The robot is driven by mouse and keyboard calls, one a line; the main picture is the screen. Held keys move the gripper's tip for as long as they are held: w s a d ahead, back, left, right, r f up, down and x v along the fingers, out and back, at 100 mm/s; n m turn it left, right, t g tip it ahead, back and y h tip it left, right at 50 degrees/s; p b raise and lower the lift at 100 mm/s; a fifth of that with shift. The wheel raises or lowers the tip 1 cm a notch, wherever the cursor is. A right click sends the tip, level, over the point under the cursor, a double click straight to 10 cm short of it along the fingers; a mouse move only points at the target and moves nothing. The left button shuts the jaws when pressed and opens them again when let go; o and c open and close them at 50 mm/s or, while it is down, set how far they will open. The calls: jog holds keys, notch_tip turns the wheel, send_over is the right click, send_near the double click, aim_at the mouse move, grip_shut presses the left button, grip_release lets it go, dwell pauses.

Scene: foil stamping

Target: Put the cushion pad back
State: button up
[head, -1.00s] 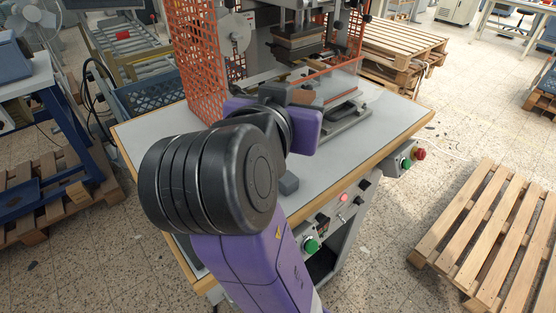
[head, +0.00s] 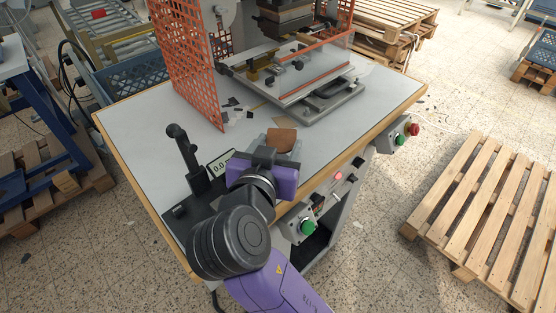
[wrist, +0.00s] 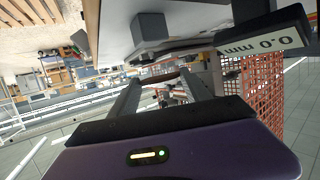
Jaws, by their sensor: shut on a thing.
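The cushion pad, a thin brown square (head: 283,138), is between the fingers of my gripper (head: 278,146), above the front part of the grey table. In the wrist view my gripper (wrist: 163,88) has its two dark fingers around the pad's thin brown edge (wrist: 160,76), which is hard to make out. My purple gripper body covers part of the table beneath. The stamping press (head: 285,22) stands at the back, with its flat bed and clear-fronted frame (head: 318,82) apart from the pad.
A black gauge stand (head: 183,150) and a 0.0 mm display (head: 222,163) stand left of my gripper. An orange mesh guard (head: 190,65) flanks the press. Dark scraps (head: 233,103) lie by it. Push buttons (head: 308,227) line the front edge. The table's left side is mostly clear.

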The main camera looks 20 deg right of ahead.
jog(key=shift+f, duration=2.25)
jog(key=shift+f, duration=0.15)
jog(key=o, duration=1.4)
jog(key=shift+o, duration=0.2)
jog(key=shift+r, duration=0.25)
jog(key=shift+s+a, duration=0.25)
jog(key=b+v, duration=0.1)
jog(key=v, duration=1)
jog(key=shift+s+b, duration=0.15)
jog(key=shift+b, duration=0.15)
